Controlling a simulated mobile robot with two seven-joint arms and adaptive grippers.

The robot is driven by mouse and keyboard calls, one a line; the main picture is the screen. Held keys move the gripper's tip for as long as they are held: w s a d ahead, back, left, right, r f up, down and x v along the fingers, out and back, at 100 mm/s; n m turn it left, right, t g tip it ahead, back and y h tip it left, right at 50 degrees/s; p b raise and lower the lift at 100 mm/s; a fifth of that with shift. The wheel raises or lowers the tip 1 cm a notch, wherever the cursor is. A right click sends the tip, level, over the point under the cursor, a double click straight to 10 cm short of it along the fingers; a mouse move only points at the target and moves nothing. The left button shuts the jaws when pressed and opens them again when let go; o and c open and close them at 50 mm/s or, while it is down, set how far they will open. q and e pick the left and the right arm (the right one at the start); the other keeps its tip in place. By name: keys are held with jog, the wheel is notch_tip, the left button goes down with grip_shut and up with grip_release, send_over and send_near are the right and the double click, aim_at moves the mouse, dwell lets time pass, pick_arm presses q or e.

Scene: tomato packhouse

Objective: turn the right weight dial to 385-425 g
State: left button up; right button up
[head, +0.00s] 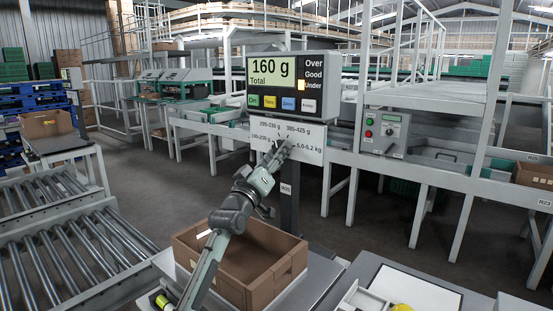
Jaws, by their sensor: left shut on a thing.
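The weight dial panel (312,157) is a white plate below the scale display (274,67). Its printed marks read about 195-235 g, 295-335 g, 385-425 g and 5.0-5.2 kg. My left gripper (281,149) reaches up to the middle of this plate and is shut on the dial there. The gripper hides the dial, so its pointer direction cannot be told. The display reads 160 g Total, with the lamp beside Under lit. My right gripper is not in view.
An open brown carton (277,281) stands below my left arm. A roller conveyor (70,255) runs at the left. A grey control box (384,132) with red and green buttons is right of the panel. A white tray (362,297) lies at the bottom right.

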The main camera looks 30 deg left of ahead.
pick_arm(q)
jog(key=shift+a+f+m+t+h+b, duration=0.15)
jog(key=shift+m+h+b, duration=0.7)
jog(key=shift+m, duration=1.2)
jog(key=shift+a+r+m+t+h+b, duration=0.1)
jog(key=shift+m+h+b, duration=0.35)
jog(key=shift+m+h, duration=1.15)
jog(key=shift+a+f+m+t+h+b, duration=0.15)
jog(key=shift+m+h+b, duration=0.5)
jog(key=shift+m, duration=1.8)
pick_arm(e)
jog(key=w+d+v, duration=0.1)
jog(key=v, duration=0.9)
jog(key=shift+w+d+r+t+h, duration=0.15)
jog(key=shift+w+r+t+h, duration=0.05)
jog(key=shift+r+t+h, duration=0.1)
pick_arm(q)
jog(key=shift+r+m, duration=0.1)
jog(key=shift+m, duration=0.2)
jog(key=o, duration=1.2)
jog(key=shift+c, duration=0.2)
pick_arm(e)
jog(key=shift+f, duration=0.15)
